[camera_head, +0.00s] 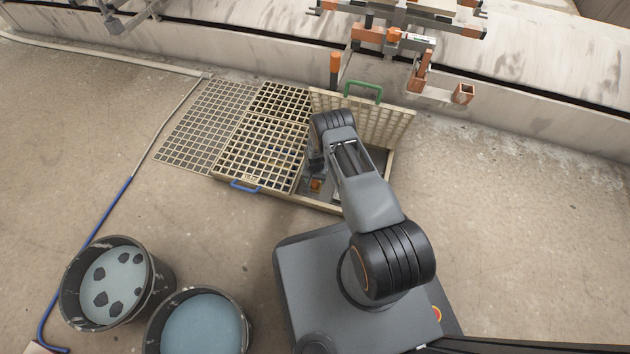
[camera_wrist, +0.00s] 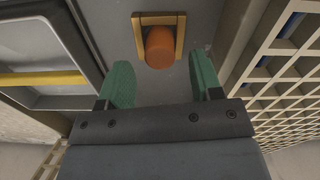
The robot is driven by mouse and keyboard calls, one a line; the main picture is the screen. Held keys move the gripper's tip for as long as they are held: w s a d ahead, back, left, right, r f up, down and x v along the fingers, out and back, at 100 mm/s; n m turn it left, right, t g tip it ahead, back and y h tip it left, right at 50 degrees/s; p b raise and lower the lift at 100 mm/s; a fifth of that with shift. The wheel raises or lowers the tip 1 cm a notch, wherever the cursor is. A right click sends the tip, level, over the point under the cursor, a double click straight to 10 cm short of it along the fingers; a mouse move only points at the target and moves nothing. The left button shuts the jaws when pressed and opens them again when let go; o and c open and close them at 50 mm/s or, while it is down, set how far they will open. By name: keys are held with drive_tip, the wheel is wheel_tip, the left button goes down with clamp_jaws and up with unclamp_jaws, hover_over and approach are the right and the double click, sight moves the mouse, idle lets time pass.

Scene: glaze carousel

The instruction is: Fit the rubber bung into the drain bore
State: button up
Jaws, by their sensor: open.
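An orange-brown round piece, which looks like the rubber bung (camera_wrist: 161,47), sits in a yellow bracket-like holder (camera_wrist: 179,22) in the wrist view. It also shows as a small orange spot (camera_head: 316,185) in the open pit (camera_head: 330,200) in the head view. My gripper (camera_wrist: 162,82) is open, its two green fingers spread to either side below the bung, with nothing between the fingertips. I cannot tell whether a finger touches it. In the head view my arm reaches down into the pit and largely hides the gripper. I cannot make out the drain bore.
A raised grating lid with a green handle (camera_head: 363,88) stands behind the pit. A flat grating (camera_head: 262,150) with a blue handle lies to its left. Two buckets (camera_head: 113,283) (camera_head: 203,325) stand at lower left. A rack (camera_head: 400,35) hangs at the top. Floor at right is clear.

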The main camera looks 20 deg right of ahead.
wheel_tip(320, 180, up, 8)
drive_tip(key=p, duration=0.3)
wheel_tip(320, 180, up, 30)
drive_tip(key=r+n+t, duration=0.1)
drive_tip(key=n, duration=0.1)
hover_over(315, 182)
drive_tip(key=s+r+n, duration=0.1)
drive_tip(key=s+r, duration=0.7)
drive_tip(key=s, duration=0.3)
drive_tip(key=s+r+n+t, duration=0.1)
drive_tip(key=s+r+n, duration=0.1)
drive_tip(key=s+r, duration=0.7)
drive_tip(key=shift+s+t, duration=0.3)
drive_tip(key=shift+s, duration=0.55)
drive_tip(key=shift+r, duration=0.1)
